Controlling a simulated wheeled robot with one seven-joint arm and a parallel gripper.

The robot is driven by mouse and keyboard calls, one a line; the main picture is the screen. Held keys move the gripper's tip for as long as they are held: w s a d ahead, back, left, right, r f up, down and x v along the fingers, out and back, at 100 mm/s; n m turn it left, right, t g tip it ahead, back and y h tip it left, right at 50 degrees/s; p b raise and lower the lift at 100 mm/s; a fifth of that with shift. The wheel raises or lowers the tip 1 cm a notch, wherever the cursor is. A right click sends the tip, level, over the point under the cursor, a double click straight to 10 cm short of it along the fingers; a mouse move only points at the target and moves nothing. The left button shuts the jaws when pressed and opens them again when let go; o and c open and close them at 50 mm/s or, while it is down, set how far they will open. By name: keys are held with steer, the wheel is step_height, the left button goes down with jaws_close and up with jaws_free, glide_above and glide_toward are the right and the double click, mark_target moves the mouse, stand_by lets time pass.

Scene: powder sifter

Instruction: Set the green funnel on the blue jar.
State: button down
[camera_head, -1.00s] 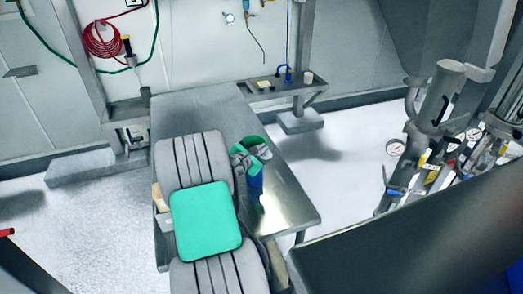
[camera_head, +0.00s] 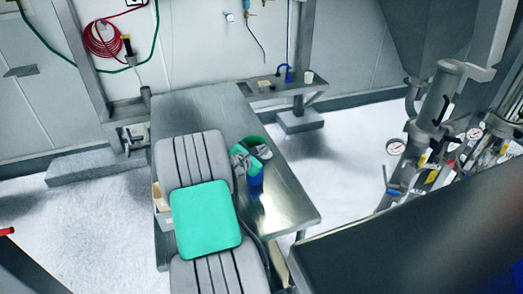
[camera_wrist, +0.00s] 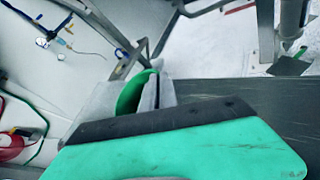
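The green funnel (camera_head: 249,142) is over the right part of the steel table in the head view, just above the blue jar (camera_head: 256,183). My gripper (camera_head: 249,154) has its grey fingers on either side of the funnel's wall and looks shut on it. In the wrist view the funnel (camera_wrist: 132,94) shows as a curved green rim between grey fingers (camera_wrist: 145,95). The jar stands on the table, partly hidden by my gripper and the funnel. I cannot tell whether the funnel touches the jar.
The steel table (camera_head: 285,205) is bare to the right of the jar. A box (camera_head: 161,208) is partly hidden left of my arm. A small shelf (camera_head: 270,91) with small items is at the back. Steel pipework with gauges (camera_head: 430,130) stands to the right.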

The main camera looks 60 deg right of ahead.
steer(key=shift+f+b, duration=0.35)
steer(key=shift+f, duration=0.2)
steer(key=c, duration=2.1)
jaws_free()
steer(key=shift+o, duration=0.8)
steer(key=p+v, duration=0.1)
steer(key=v, duration=1)
